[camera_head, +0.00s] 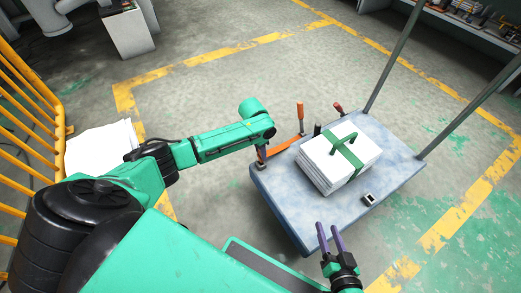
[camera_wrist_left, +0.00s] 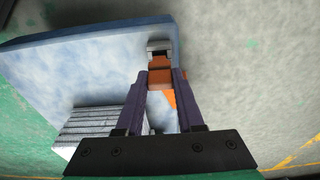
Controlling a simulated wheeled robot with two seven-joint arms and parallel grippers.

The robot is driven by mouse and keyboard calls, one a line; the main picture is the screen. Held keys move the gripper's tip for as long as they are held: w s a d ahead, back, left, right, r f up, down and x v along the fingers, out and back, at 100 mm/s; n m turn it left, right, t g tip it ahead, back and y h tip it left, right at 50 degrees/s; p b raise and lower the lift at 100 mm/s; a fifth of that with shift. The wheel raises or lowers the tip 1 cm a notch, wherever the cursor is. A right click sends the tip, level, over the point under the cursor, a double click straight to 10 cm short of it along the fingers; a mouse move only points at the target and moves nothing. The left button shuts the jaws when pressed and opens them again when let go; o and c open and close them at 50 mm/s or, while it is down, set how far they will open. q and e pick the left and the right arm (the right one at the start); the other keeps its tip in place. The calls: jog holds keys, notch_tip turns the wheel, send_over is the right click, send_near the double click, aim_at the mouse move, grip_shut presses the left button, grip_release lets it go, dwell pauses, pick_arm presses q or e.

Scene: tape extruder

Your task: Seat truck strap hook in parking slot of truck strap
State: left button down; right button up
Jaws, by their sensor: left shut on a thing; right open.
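The truck (camera_head: 405,167) is a flat cart with a mottled blue deck. My left gripper (camera_head: 262,152) is at the deck's left edge; in the left wrist view its purple fingers (camera_wrist_left: 161,80) are shut on the orange strap end. A grey metal hook (camera_wrist_left: 159,47) sits just beyond the fingertips, by the deck edge. The orange strap (camera_head: 283,146) runs from the gripper across the deck corner. I cannot make out the parking slot or tell whether the hook touches the deck. My right gripper (camera_head: 329,238) is open and empty, in front of the deck's near edge.
A white stack (camera_head: 322,165) with a green band (camera_head: 346,150) stands on the deck. A small black-and-white piece (camera_head: 369,199) lies near the front. Orange-handled (camera_head: 300,110) and red-handled (camera_head: 338,107) items stand at the back. Grey posts (camera_head: 395,58) rise at the right.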

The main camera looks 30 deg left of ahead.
dwell(0.3)
pick_arm(q)
jog(key=shift+p, duration=0.45)
jog(key=shift+f+b, duration=0.9)
jog(key=shift+f, duration=0.75)
jog(key=shift+c, duration=2.3)
grip_release()
